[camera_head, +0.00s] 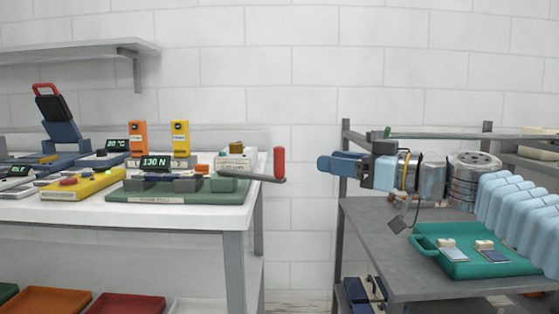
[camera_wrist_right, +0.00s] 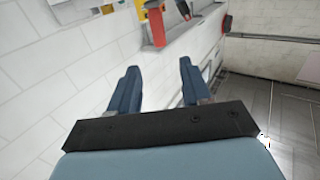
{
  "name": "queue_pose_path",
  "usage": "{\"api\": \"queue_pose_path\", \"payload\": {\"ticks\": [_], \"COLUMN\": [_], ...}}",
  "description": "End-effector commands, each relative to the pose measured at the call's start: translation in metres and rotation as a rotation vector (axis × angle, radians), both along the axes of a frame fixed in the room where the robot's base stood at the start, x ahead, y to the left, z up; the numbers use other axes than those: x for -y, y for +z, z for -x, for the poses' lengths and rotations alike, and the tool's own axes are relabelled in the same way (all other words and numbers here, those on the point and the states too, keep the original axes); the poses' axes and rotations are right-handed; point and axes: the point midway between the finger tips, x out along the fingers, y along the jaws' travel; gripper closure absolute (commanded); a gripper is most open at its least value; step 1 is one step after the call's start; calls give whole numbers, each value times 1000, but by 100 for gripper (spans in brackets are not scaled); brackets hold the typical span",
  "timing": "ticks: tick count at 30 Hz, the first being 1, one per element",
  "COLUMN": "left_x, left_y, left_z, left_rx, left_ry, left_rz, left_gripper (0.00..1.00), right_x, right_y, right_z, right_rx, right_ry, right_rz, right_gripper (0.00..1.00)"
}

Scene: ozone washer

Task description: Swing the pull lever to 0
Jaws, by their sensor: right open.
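The pull lever (camera_head: 279,165) has an upright red grip at the end of a grey arm. The arm sticks out past the right edge of the white table from a green-based unit (camera_head: 170,192) with a display reading 130 N. My right gripper (camera_head: 325,165) is to the right of the lever, at about grip height, fingers pointing left. It is apart from the lever, with visible wall between them. In the right wrist view my fingers (camera_wrist_right: 155,85) are spread and empty, and a red grip (camera_wrist_right: 157,28) shows beyond them. My left gripper is not in view.
The white table (camera_head: 225,217) also carries a yellow device (camera_head: 84,184) and orange and yellow upright boxes (camera_head: 180,138). A grey rack (camera_head: 380,235) at right holds a green tray (camera_head: 432,264) and metal cans. A gap separates table and rack.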

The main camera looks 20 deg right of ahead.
Motion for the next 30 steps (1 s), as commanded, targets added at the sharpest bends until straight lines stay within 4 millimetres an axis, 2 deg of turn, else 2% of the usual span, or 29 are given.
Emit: {"api": "queue_pose_path", "payload": {"ticks": [5,12,18,22,30], "left_x": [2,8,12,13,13], "left_y": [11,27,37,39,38], "left_z": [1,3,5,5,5], "left_rx": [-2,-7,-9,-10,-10], "left_ry": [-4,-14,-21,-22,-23], "left_rz": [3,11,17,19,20], "left_gripper": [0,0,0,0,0], "right_x": [-20,-55,-75,-81,-83], "right_y": [2,2,0,-1,-2], "right_z": [-25,-70,-95,-103,-105], "right_rx": [-6,-8,-8,-8,-7], "right_ry": [4,3,2,0,-1], "right_rz": [-1,-2,-2,-2,-1], "right_gripper": [52,52,52,52,52]}}
